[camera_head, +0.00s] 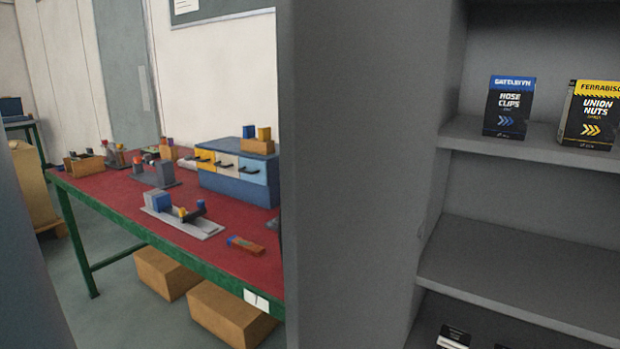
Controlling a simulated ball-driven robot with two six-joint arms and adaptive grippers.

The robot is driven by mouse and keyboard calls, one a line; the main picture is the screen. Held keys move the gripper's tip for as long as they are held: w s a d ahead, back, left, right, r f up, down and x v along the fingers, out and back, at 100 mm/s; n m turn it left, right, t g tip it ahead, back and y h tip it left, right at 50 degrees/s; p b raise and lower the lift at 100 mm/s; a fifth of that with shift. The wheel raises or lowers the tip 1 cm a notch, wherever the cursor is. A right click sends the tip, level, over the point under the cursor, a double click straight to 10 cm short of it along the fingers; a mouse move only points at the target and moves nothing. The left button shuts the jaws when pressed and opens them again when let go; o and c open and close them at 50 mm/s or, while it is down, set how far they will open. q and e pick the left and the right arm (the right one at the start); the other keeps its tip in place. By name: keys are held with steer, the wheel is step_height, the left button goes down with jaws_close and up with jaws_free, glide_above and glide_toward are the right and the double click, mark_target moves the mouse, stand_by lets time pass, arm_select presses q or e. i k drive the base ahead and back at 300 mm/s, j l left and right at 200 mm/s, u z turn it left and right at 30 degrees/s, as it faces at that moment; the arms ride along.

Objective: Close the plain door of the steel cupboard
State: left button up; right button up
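The steel cupboard (520,240) stands open on the right, with grey shelves showing inside. A tall plain grey panel (350,180) stands upright along the cupboard's left edge, running from the top to the bottom of the view. It looks like an open door swung out toward me, but its hinge and any handle do not show, so I cannot tell for certain. Neither of my grippers is in view.
A black and blue hose clips box (509,108) and a black and yellow union nuts box (592,115) stand on a shelf. A red-topped workbench (110,198) with tools and a drawer unit (238,178) is left of the panel. Cardboard boxes (228,314) lie beneath.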

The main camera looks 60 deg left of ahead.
mark_target(359, 83)
steer(key=j+u, duration=0.3)
steer(key=j, duration=1.15)
